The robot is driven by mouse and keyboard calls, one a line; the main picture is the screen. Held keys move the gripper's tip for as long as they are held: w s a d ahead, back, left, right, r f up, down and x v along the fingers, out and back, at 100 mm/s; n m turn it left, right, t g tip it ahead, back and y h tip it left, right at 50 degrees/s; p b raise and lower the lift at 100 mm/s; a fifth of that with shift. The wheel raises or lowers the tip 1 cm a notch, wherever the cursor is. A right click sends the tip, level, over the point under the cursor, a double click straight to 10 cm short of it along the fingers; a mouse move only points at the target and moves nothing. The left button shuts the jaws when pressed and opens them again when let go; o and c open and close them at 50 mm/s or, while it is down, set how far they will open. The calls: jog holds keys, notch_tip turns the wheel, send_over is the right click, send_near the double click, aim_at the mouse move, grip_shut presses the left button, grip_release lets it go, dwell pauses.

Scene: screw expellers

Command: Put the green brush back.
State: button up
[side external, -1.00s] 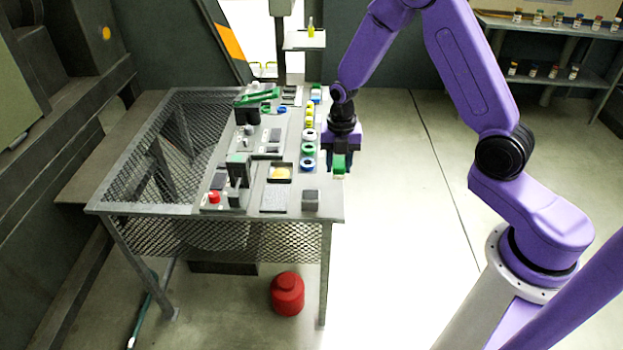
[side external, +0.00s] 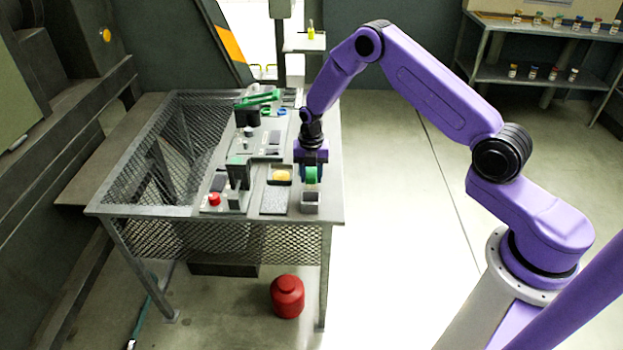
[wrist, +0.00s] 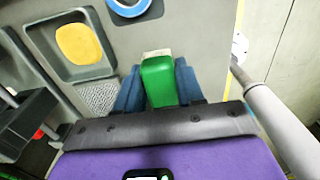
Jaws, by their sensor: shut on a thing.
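The green brush (side external: 311,174) is held in my gripper (side external: 311,180) above the near right corner of the table. In the wrist view the brush (wrist: 160,82) is a green block with a pale end, between the two blue fingers of my gripper (wrist: 159,88). A small dark grey box (side external: 310,203) sits on the table directly below the brush in the side view. I cannot tell whether the brush touches it or is apart from it. The wrist view does not clearly show the box.
A tray with a yellow pad (side external: 282,176) is left of my gripper; the pad also shows in the wrist view (wrist: 80,44). A grey textured plate (side external: 274,201) and a red button (side external: 214,199) are nearby. The table's right edge (side external: 339,190) is close.

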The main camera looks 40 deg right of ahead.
jog(key=shift+f, duration=1)
jog(key=shift+f, duration=0.15)
jog(key=o, duration=1)
